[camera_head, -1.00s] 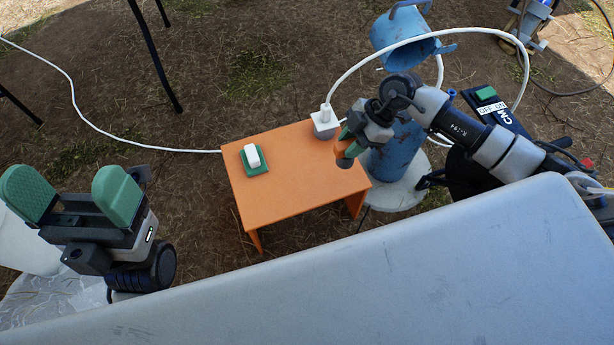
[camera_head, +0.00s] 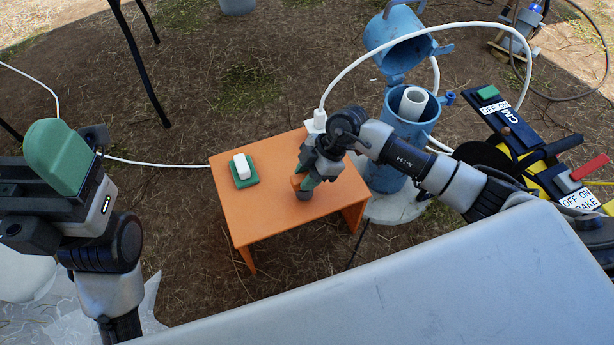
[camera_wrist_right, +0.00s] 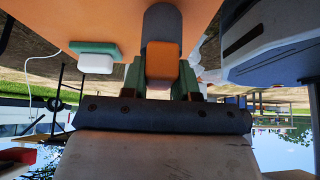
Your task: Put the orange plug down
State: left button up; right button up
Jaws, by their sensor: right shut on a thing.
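The orange plug (camera_head: 297,181) is between the fingers of my right gripper (camera_head: 306,181), which is shut on it. Its grey end points down, at or just above the orange table top (camera_head: 268,218); I cannot tell if they touch. In the right wrist view the orange plug (camera_wrist_right: 163,62) with its grey end sits between the green fingers, against the table top. My left gripper (camera_head: 45,165) is at the left edge, empty; one green finger shows and the other is out of frame. Its spacing matches the earlier open pose.
A green-and-white switch (camera_head: 242,169) lies on the table's left part. A white plug (camera_head: 317,121) with a cable stands at the back edge. A blue well casing (camera_head: 400,125) with a lid and inner pipe is behind right. A control panel (camera_head: 510,115) is further right.

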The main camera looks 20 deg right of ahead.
jog(key=shift+f, duration=0.55)
jog(key=o, duration=0.9)
jog(key=shift+c, duration=0.2)
